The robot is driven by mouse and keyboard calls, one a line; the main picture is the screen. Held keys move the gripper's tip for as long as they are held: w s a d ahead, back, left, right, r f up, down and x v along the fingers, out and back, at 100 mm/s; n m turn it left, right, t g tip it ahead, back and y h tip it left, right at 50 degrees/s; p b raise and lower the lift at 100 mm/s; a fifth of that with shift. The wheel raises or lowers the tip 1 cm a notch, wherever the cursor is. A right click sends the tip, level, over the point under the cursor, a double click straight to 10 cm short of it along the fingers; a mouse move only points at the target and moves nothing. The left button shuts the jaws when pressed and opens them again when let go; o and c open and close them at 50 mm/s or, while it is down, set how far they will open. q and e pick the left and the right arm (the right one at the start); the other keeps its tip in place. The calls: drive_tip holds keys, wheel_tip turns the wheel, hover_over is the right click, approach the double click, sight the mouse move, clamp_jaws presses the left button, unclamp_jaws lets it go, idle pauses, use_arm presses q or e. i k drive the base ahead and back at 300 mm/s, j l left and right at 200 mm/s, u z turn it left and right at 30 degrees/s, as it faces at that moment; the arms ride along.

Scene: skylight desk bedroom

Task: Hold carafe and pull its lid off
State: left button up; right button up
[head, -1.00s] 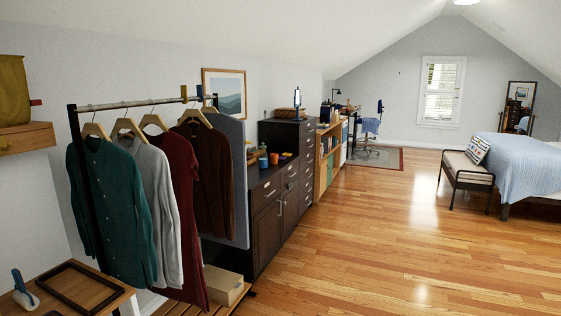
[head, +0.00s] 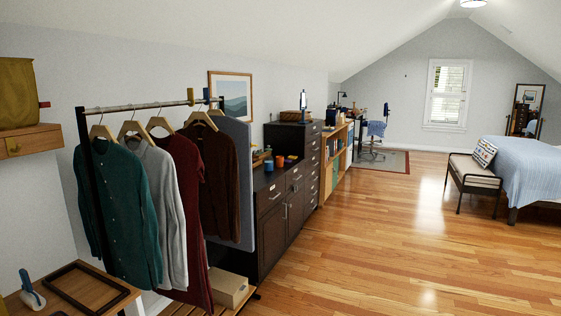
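I cannot make out a carafe or its lid in the head view. Small orange and blue items stand on the dark cabinet (head: 272,203) beyond the clothes rack, but they are too small to tell apart fully; one is an orange cup-like thing (head: 280,161). Neither of my grippers shows in the head view, so I cannot see what they hold.
A clothes rack (head: 150,107) with several hung garments stands at the left. A wooden table (head: 100,305) with a dark frame is at the lower left. A bench (head: 474,177) and bed (head: 530,165) are at the right. The wood floor (head: 370,240) between is clear.

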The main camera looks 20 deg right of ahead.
sight(268, 160)
drive_tip(key=i+l+z, duration=0.5)
drive_tip(key=i, duration=0.15)
drive_tip(key=i+l+z, duration=0.35)
drive_tip(key=i, duration=0.6)
drive_tip(key=i+z, duration=0.35)
drive_tip(key=i, duration=0.55)
